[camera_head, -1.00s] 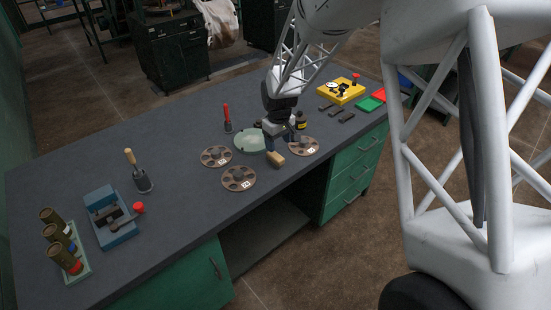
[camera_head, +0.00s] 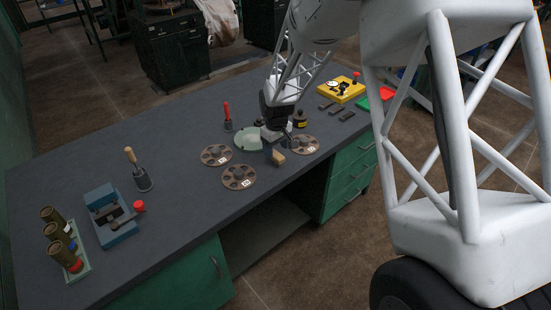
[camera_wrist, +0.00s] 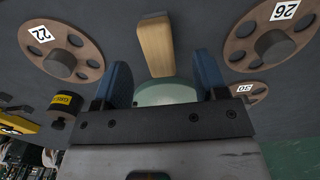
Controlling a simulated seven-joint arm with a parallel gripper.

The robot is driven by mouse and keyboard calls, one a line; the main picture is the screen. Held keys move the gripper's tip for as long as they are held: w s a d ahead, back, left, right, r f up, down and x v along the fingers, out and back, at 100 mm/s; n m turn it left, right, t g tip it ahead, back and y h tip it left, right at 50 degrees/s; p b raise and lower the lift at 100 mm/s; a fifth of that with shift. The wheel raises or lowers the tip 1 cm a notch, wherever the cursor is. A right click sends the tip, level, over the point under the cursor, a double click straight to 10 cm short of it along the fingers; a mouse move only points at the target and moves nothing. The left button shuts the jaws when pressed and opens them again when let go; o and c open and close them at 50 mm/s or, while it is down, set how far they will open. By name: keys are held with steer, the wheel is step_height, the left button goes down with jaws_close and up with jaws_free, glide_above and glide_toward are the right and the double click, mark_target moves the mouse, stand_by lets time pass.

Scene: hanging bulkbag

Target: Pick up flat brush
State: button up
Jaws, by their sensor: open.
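A pale wooden block-like piece, which I take to be the flat brush (camera_wrist: 155,45), shows between my fingers in the wrist view. In the head view the same piece (camera_head: 279,158) is small, beside my fingertips near the bench's front edge. My gripper (camera_wrist: 163,78) has its two blue fingers apart, one on either side of the wood, with gaps visible. It also shows in the head view (camera_head: 271,146), low over the bench. Any bristles are hidden, and I cannot tell whether the wood is touched.
Brown numbered discs (camera_head: 239,178) lie close around my gripper, with a pale green round plate (camera_head: 247,140) behind. A yellow-labelled dark pot (camera_wrist: 62,112) is near. A red-handled tool (camera_head: 227,117) stands behind.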

mark_target(276, 154)
steer(key=shift+f, duration=0.1)
steer(key=shift+w+f, duration=0.15)
steer(key=shift+f, duration=2.35)
steer(key=shift+c, duration=0.2)
steer(key=c, duration=1)
steer(key=shift+c, duration=0.2)
steer(key=shift+r, duration=0.1)
